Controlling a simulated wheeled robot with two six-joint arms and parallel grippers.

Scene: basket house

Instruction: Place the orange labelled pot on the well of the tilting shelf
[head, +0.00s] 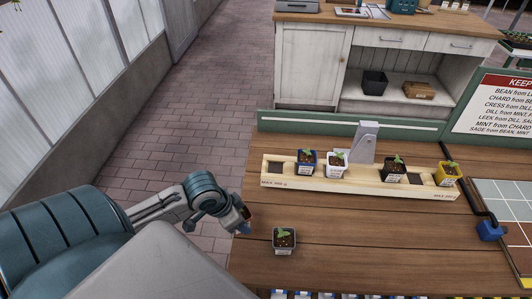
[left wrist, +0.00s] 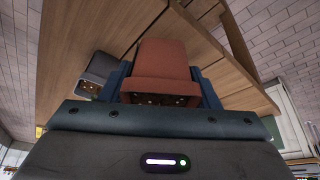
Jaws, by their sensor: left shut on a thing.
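The orange pot (left wrist: 163,68) is held between the blue fingers of my left gripper (left wrist: 160,90), and its label is not readable. In the head view my left gripper (head: 244,222) is at the table's left edge, with a small reddish part of the pot (head: 248,212) showing. The tilting shelf (head: 330,186) is a long pale wooden board with wells, to the right and farther back. It carries blue (head: 306,163), white (head: 336,164), black (head: 396,172) and yellow (head: 447,175) pots with seedlings. Dark empty wells show near its left end and between the black and yellow pots.
A grey labelled pot with a seedling (head: 284,241) stands on the wooden table (head: 350,235), right of my left gripper. A grey bracket (head: 367,142) rises behind the shelf. A sign (head: 495,105), blue clamp (head: 490,230) and gridded tray (head: 505,200) are at the right.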

